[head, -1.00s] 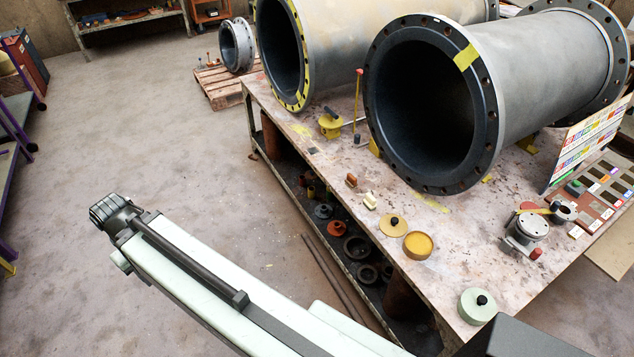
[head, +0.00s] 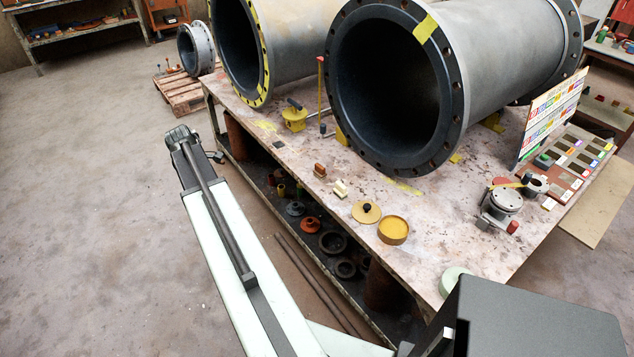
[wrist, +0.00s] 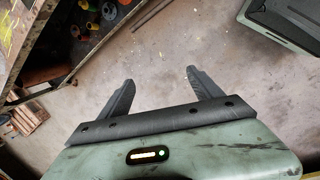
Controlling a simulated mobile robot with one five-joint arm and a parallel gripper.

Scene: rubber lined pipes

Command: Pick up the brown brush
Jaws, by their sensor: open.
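A small brown object that looks like the brown brush (head: 320,170) lies on the worktable (head: 440,240) near its front edge in the head view. It is small in the picture, so its bristles cannot be made out. A similar cream-coloured piece (head: 340,188) lies just to its right. My gripper (wrist: 160,79) is open and empty in the wrist view, above bare floor. In the head view the end of my arm is left of the table, well apart from the brush; its fingers cannot be made out there. The brush does not show clearly in the wrist view.
Two large pipes (head: 470,80) lie on the table behind the brush. A yellow tin (head: 393,230), a round lid (head: 366,212) and a metal fitting (head: 502,203) stand to its right. A lower shelf holds several round parts. The floor (head: 90,200) at left is clear.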

